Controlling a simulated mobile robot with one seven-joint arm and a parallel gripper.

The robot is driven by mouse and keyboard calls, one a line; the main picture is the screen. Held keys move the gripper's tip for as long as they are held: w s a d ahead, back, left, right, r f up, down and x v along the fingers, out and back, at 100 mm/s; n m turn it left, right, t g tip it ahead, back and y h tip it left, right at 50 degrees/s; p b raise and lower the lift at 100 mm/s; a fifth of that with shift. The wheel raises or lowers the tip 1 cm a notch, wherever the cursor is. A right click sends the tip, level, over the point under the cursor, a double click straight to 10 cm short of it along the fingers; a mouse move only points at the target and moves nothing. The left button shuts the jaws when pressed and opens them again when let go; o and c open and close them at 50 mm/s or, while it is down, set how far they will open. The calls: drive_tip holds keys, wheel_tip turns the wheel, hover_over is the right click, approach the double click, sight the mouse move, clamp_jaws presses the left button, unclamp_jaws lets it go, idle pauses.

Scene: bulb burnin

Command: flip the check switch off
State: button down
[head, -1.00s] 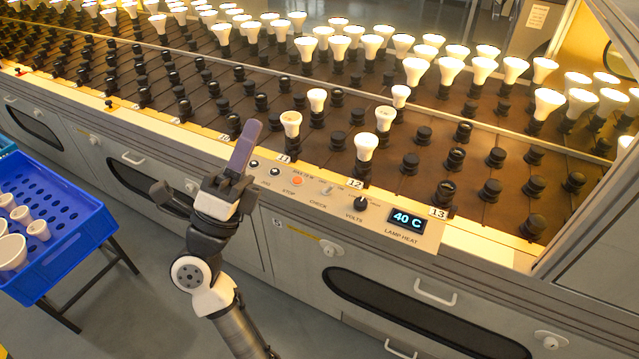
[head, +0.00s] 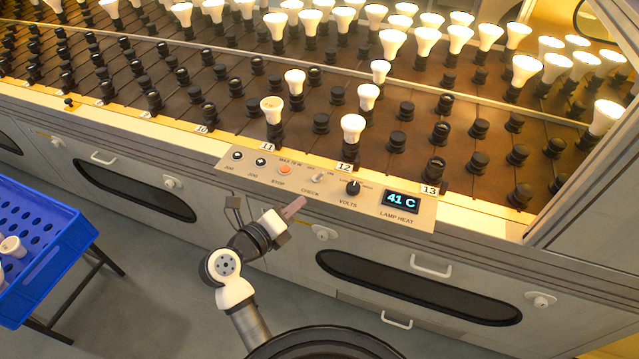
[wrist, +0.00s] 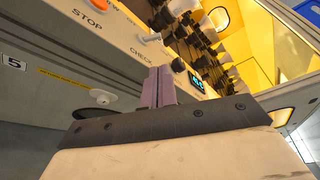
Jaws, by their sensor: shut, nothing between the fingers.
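The check switch (head: 317,178) is a small light toggle on the sloped control panel (head: 230,167), between the orange stop button and the volts knob. In the wrist view the switch (wrist: 150,38) stands just above the CHECK label, its lever jutting out. My gripper (head: 297,204) is shut and empty, in front of and below the panel, apart from the switch. In the wrist view its closed fingers (wrist: 158,86) point up toward the panel below and slightly right of the switch. The switch's on or off side is too small to read.
The stop button (head: 285,170), volts knob (head: 353,188) and lamp heat display (head: 401,201), reading 41 C, flank the switch. Lit bulbs (head: 352,128) stand in sockets behind the panel. A blue crate (head: 62,250) is at left. Cabinet fronts lie below the panel.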

sight(321, 189)
drive_tip(key=p+x, duration=0.1)
drive_tip(key=x, duration=0.9)
drive_tip(key=shift+w+r+p, duration=0.1)
drive_tip(key=shift+r+p, duration=0.05)
drive_tip(key=shift+p, duration=0.25)
drive_tip(key=shift+a+r, duration=0.1)
drive_tip(key=shift+n+p, duration=0.3)
